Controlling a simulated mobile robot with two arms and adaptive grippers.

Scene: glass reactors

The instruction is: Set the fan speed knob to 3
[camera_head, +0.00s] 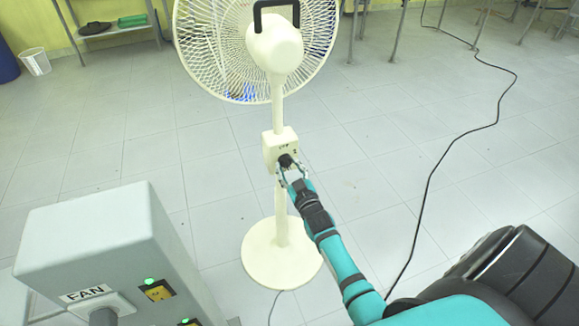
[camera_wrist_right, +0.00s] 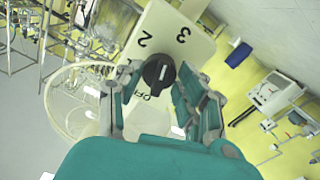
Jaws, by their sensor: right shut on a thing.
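The white pedestal fan (camera_head: 283,235) stands on the tiled floor with its back and control box (camera_head: 271,149) facing me. The dark round fan speed knob (camera_head: 285,160) sits on the box's face. My right gripper (camera_head: 292,174) is shut on the knob. In the right wrist view the knob (camera_wrist_right: 159,73) lies between the fingertips of my right gripper (camera_wrist_right: 158,82), with the numbers 2 and 3 beyond it and OFF partly hidden near it. A pale mark shows on the knob, but I cannot tell which label it points to. My left gripper is not in view.
A grey power box (camera_head: 85,235) labelled FAN, with a plug and green lights, stands at the front left. A black cable (camera_head: 431,175) runs along the floor on the right. Open floor surrounds the fan's round base.

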